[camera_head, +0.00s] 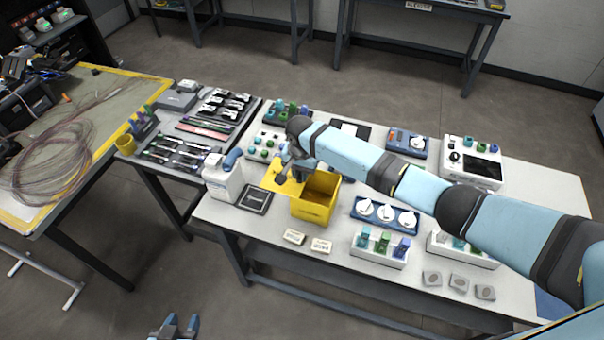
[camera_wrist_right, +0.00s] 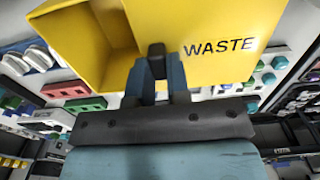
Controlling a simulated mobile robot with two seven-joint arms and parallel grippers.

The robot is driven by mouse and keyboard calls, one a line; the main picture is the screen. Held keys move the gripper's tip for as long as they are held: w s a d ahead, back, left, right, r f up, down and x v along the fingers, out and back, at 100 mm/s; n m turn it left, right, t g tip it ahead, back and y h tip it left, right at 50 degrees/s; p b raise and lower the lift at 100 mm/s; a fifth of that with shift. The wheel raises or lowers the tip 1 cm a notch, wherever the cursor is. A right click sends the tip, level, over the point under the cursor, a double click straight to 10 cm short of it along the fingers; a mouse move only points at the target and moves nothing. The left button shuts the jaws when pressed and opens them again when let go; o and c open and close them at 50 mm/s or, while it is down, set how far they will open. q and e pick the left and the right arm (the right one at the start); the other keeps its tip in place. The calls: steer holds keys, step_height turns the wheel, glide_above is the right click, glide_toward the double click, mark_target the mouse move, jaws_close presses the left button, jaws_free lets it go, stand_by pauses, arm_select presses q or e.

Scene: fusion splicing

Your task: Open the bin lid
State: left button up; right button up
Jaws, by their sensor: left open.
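The yellow waste bin (camera_head: 312,212) stands on the white table, with its inside visible from above. A yellow panel, apparently its lid (camera_head: 268,182), reaches out to the left behind it, partly hidden by my right gripper (camera_head: 290,176). In the right wrist view, the bin (camera_wrist_right: 75,45) shows a hollow beside a yellow face marked WASTE. There the fingers of my right gripper (camera_wrist_right: 157,75) sit on both sides of a small dark handle (camera_wrist_right: 156,50) and appear closed on it. My left gripper (camera_head: 176,328) is open and empty at the bottom edge, away from the table.
A white bottle (camera_head: 222,178) and a dark tray (camera_head: 255,199) stand left of the bin. A blue holder with white discs (camera_head: 386,214) and a white rack (camera_head: 379,249) are to the right. Two small labelled blocks (camera_head: 294,237) lie in front. My right arm spans the table.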

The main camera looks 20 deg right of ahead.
arm_select(q)
steer(key=shift+w+r, duration=0.15)
steer(key=shift+w, duration=0.15)
arm_select(e)
steer(key=o, duration=0.4)
steer(key=shift+r, duration=0.4)
arm_select(q)
steer(key=shift+s+d+f+b, duration=0.15)
steer(key=shift+s+f+b, duration=0.05)
steer(key=shift+f+b, duration=0.5)
arm_select(e)
step_height(320, 180, up, 13)
